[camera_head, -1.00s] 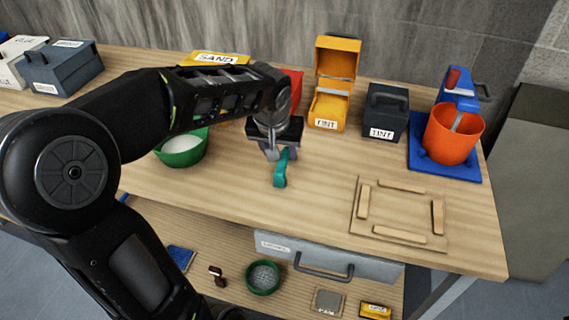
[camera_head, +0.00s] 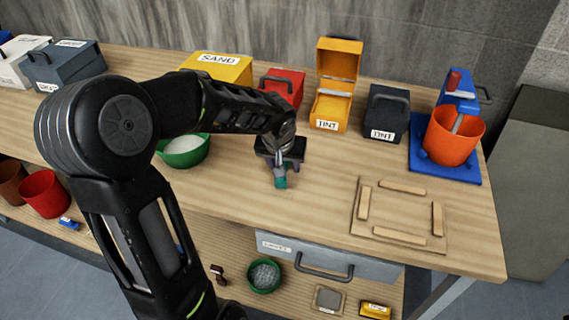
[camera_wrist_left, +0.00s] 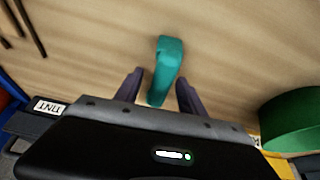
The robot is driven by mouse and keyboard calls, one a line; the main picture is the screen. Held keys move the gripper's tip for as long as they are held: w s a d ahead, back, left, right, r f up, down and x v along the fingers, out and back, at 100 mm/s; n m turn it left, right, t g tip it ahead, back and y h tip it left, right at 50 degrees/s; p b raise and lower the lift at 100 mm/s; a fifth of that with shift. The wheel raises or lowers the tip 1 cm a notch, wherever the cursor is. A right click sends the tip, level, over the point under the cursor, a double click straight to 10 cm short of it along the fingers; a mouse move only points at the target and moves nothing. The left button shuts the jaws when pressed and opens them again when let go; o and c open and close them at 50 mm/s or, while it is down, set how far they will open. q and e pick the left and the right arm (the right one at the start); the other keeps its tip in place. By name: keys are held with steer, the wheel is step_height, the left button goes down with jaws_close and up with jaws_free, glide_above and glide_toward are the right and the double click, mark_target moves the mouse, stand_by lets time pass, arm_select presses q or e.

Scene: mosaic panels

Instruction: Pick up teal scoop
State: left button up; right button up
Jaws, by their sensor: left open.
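The teal scoop (camera_head: 281,182) lies on the wooden workbench, in front of the row of boxes and right of the green bowl. In the head view my left gripper (camera_head: 278,170) is over it and hides much of it. In the left wrist view the teal scoop (camera_wrist_left: 167,68) shows with one end between the two fingers of my open left gripper (camera_wrist_left: 158,92). There is a gap on each side of the scoop, and the fingers do not appear to touch it. My right gripper is not in view.
The green bowl (camera_head: 184,152) with white contents stands left of my gripper. A yellow tint box (camera_head: 331,110) and a dark tint box (camera_head: 384,116) stand behind. An orange bucket (camera_head: 452,138) is at right. A wooden frame (camera_head: 398,236) lies front right.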

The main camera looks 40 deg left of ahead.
arm_select(q)
steer(key=shift+f, duration=0.1)
steer(key=shift+c, duration=0.4)
jaws_close()
stand_by(0.4)
